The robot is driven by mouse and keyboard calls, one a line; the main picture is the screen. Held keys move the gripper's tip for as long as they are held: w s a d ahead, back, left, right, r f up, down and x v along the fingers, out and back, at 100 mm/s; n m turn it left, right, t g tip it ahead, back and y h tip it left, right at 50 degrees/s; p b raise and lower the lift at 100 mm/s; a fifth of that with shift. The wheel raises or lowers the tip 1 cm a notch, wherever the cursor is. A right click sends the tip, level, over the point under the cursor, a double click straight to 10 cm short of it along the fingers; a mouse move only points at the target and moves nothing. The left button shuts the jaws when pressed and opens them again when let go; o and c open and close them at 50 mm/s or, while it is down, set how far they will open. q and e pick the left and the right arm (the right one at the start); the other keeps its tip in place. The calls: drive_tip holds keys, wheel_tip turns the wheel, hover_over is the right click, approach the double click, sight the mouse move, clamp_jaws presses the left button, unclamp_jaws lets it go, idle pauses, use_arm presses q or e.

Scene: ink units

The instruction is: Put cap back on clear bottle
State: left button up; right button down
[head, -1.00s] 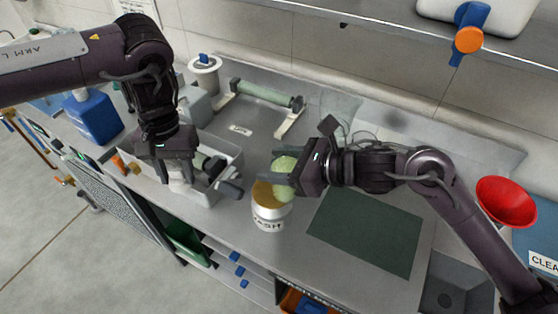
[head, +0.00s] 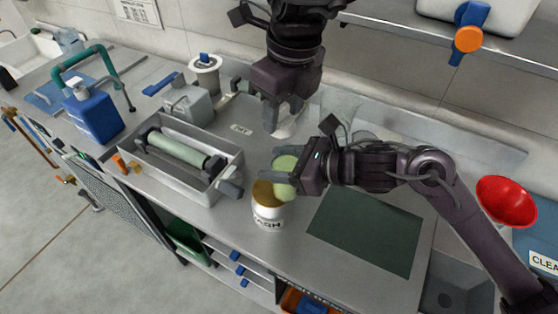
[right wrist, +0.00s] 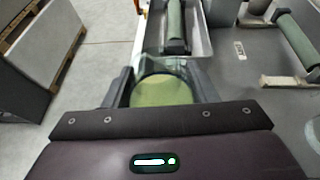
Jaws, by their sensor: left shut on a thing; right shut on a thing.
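My right gripper (head: 285,177) is shut on a see-through vessel with a pale yellow-green part, which I take for the clear bottle (head: 285,162). It shows between the fingers in the right wrist view (right wrist: 162,90). It is just above or behind the brown-topped white jar (head: 268,216); whether they touch I cannot tell. My left gripper (head: 283,122) points down over the bench behind the right gripper. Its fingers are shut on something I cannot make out. I cannot identify a cap.
A grey tray (head: 225,190) with a green roller (head: 178,150) lies at left. A blue jug (head: 92,118) and grey canister (head: 188,106) stand behind it. A dark green mat (head: 365,230) lies clear at right. A red funnel (head: 505,200) is far right.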

sight(288, 120)
use_arm(q)
drive_tip(key=shift+s+d+r+m, duration=0.25)
drive_tip(key=shift+d+m, duration=0.2)
drive_tip(key=shift+m, duration=0.45)
drive_tip(key=shift+f, duration=2.05)
drive_tip(key=shift+r, duration=0.1)
drive_tip(key=shift+r, duration=0.15)
drive_tip(key=shift+f, duration=0.9)
drive_tip(key=shift+f, duration=0.55)
